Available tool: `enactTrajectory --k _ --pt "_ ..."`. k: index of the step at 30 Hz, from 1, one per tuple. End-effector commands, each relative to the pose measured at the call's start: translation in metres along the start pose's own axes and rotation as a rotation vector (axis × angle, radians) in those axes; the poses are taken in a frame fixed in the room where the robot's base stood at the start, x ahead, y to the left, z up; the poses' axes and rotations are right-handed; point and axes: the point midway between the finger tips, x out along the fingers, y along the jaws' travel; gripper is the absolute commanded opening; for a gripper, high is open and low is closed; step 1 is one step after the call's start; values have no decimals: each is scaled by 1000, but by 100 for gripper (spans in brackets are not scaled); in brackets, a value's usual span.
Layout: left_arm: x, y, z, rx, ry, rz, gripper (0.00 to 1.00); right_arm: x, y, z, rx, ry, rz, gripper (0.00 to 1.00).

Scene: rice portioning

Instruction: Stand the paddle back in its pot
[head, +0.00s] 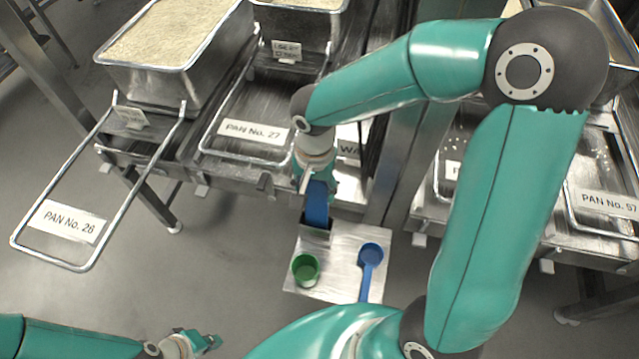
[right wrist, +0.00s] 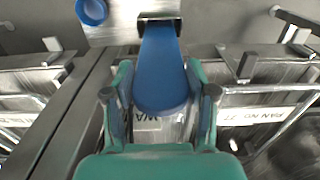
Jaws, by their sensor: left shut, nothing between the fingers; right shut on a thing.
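My right gripper (head: 316,183) is shut on the blue paddle (head: 317,206), which hangs downward from it. In the right wrist view the fingers (right wrist: 160,104) sit on both sides of the paddle's broad rounded end (right wrist: 161,80). My left gripper (head: 207,342) is shut and empty at the lower left, well away from the pot.
Behind are steel racks with labelled pan frames (head: 65,222) and a pan of rice (head: 165,35). A steel post (head: 390,170) stands close right of the gripper.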

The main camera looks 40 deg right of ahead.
Motion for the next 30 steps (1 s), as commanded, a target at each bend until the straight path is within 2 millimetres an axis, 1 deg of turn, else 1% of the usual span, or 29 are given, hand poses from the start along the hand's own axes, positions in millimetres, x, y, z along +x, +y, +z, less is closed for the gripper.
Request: enactTrajectory --k 12,23,24,28,29,30 --pt "13 -5 0 0 0 0 0 14 0 0 0 0 -1 22" --pt "14 -5 0 0 0 0 0 14 0 0 0 0 0 22" --pt "14 -5 0 0 0 0 0 14 0 0 0 0 0 61" --pt "14 -5 0 0 0 0 0 14 0 0 -1 0 0 83" --pt "14 -5 0 0 0 0 0 14 0 0 -1 0 0 86" --pt "14 -5 0 0 0 0 0 14 0 0 -1 0 0 86"
